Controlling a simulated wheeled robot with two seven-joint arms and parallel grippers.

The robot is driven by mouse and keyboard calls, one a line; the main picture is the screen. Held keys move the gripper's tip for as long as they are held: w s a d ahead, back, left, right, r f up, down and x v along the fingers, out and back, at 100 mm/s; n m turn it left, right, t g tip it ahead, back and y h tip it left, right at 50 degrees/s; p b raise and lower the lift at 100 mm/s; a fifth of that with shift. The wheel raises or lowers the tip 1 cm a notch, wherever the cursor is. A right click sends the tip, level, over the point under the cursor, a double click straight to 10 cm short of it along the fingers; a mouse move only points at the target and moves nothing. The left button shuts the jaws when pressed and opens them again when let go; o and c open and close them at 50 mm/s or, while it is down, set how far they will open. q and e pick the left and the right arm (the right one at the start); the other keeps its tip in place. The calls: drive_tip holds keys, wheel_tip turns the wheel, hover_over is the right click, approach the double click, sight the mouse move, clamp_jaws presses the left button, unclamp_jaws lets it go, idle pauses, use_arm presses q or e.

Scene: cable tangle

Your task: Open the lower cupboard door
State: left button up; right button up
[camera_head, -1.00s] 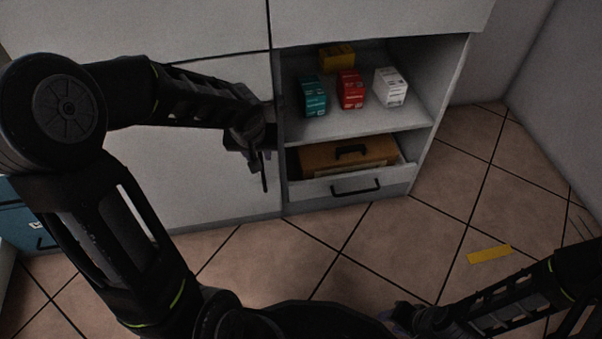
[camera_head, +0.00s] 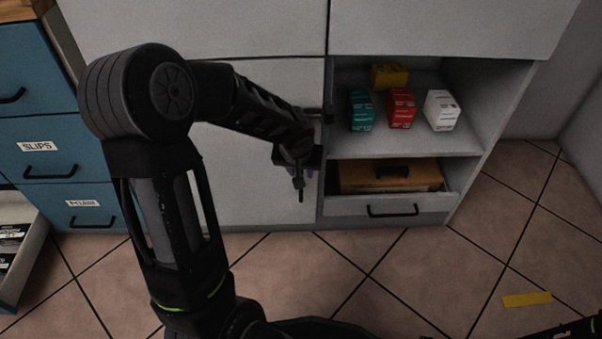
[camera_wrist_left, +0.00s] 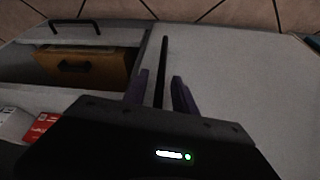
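The lower cupboard door (camera_head: 255,198) is the pale panel left of the open shelf section, and it looks closed. It also fills the right of the left wrist view (camera_wrist_left: 240,70). Its handle (camera_wrist_left: 164,62) is a thin dark upright bar near the door's edge; its lower end shows below my gripper in the head view (camera_head: 301,190). My left gripper (camera_wrist_left: 162,88) is at the handle, with its two purple fingers apart, one on either side of the bar. Gaps show between bar and fingers. In the head view the gripper (camera_head: 299,168) partly hides the handle.
An open shelf (camera_head: 400,146) right of the door holds several small boxes. Below it is a partly open drawer (camera_head: 345,207) with a brown case (camera_head: 388,178). Blue drawers (camera_head: 47,150) stand at left, the lowest pulled out. A yellow strip (camera_head: 527,299) lies on the floor.

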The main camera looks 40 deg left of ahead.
use_arm(q)
drive_tip(key=shift+f, duration=0.1)
drive_tip(key=shift+c, duration=0.3)
clamp_jaws()
idle(1.1)
